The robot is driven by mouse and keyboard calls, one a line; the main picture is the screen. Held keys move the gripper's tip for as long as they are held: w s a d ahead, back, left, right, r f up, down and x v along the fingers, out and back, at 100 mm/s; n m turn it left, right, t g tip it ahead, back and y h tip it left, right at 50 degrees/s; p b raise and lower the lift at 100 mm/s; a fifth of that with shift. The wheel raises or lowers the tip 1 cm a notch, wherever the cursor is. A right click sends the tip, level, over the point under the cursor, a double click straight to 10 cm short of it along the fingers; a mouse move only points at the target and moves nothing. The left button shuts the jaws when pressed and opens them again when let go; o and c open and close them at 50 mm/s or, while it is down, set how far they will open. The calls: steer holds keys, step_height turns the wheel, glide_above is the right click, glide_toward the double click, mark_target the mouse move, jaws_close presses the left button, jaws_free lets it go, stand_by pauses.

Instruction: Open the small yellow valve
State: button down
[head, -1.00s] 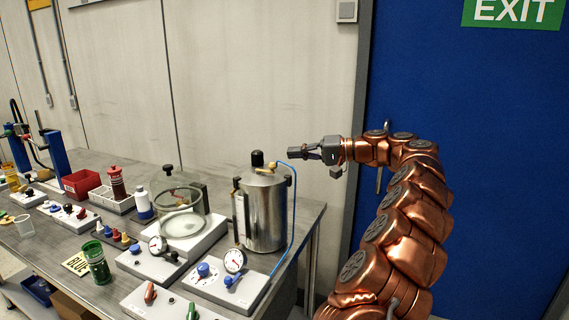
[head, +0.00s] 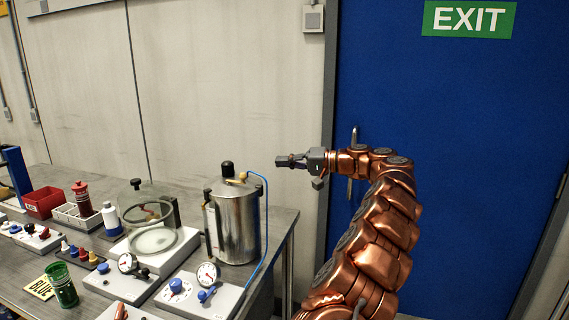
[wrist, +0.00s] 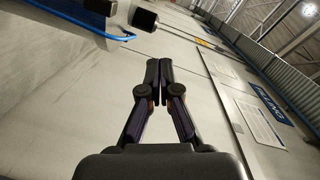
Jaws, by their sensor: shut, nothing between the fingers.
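The small yellow valve (head: 243,176) sits on top of the silver metal drum (head: 235,228), at its right edge, by the end of a thin blue hose (head: 266,200). It is too small to tell which way its handle lies. My gripper (head: 281,161) is in the air to the right of the valve and appears a little higher, apart from it. Its fingers are together and empty, pointing left. In the wrist view, the shut fingers (wrist: 159,64) point toward the wall, with the blue hose (wrist: 75,18) and a black knob (wrist: 145,18) near the top edge.
The drum stands at the right end of a grey bench (head: 270,225). A glass jar (head: 150,222) on a white base and gauge boxes (head: 200,297) stand left and in front. A blue door (head: 450,140) is behind my arm. Air around my gripper is clear.

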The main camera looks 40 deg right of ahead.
steer(key=p+x, duration=0.1)
steer(key=x, duration=0.6)
steer(key=shift+a, duration=0.15)
steer(key=shift+s+a+f+p, duration=0.2)
steer(key=shift+s+a+p, duration=0.05)
steer(key=shift+a+p, duration=0.05)
steer(key=shift+s+a+f, duration=0.25)
steer(key=shift+a, duration=0.45)
steer(key=shift+s+a+f, duration=0.15)
steer(key=shift+a+f, duration=0.2)
steer(key=shift+a, duration=0.15)
steer(key=shift+s+a+m+t+h+b, duration=0.4)
steer(key=shift+m+h+b, duration=0.2)
steer(key=shift+h+b, duration=0.35)
